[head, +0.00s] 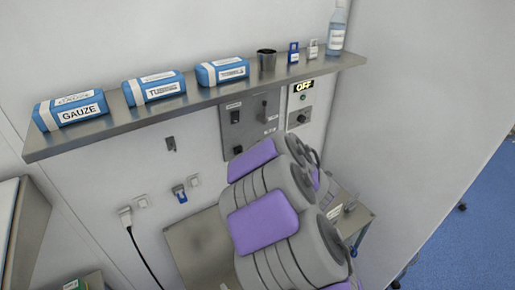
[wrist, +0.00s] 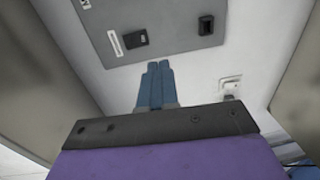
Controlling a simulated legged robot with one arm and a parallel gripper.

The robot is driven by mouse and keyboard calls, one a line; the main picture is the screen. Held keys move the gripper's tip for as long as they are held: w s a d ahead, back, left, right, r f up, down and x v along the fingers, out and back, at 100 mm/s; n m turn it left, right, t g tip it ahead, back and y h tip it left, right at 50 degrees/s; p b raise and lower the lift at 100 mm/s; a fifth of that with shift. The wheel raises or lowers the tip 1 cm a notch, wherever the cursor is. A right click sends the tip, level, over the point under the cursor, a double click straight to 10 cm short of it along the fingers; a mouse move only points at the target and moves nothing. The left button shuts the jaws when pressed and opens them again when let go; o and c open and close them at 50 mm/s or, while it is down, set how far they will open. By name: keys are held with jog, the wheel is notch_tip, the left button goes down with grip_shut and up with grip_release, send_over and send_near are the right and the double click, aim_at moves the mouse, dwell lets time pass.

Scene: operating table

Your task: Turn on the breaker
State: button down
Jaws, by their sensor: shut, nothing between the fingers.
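A grey switch panel (head: 250,118) is on the wall under the shelf, with dark switches on it. Beside it, a smaller panel has a lit display (head: 304,86) reading OFF. In the wrist view the grey panel (wrist: 165,20) fills the top, with a black switch (wrist: 135,40) at left and another black switch (wrist: 206,24) at right. My gripper (wrist: 158,66) shows blue fingers pressed together and empty, pointing toward the panel's edge, just below and between these switches. Contact cannot be told. In the head view my arm hides the gripper and the panel's lower part.
A metal shelf (head: 200,105) above holds blue packs, including gauze (head: 70,110), a dark cup (head: 266,60) and a bottle (head: 337,32). A metal table (head: 192,245) stands below, partly behind my arm. Wall sockets and a plug (head: 125,214) with a cable are at left.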

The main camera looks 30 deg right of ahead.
jog(key=s+a+f+m+g+b, duration=0.1)
jog(key=s+a+m+g, duration=0.5)
jog(key=s, duration=0.6)
jog(key=s+a+f+m+g+b, duration=0.1)
jog(key=s+a+f+m+g, duration=0.1)
jog(key=s+a+m+g, duration=0.4)
jog(key=s+a+f+m+g+b, duration=0.1)
jog(key=s+a+m+g, duration=0.5)
jog(key=s+a, duration=0.6)
jog(key=s+b, duration=0.1)
jog(key=s, duration=0.6)
jog(key=shift+s+a+f+g, duration=0.15)
jog(key=shift+s+a+g, duration=0.1)
jog(key=shift+g, duration=0.15)
jog(key=shift+w, duration=0.15)
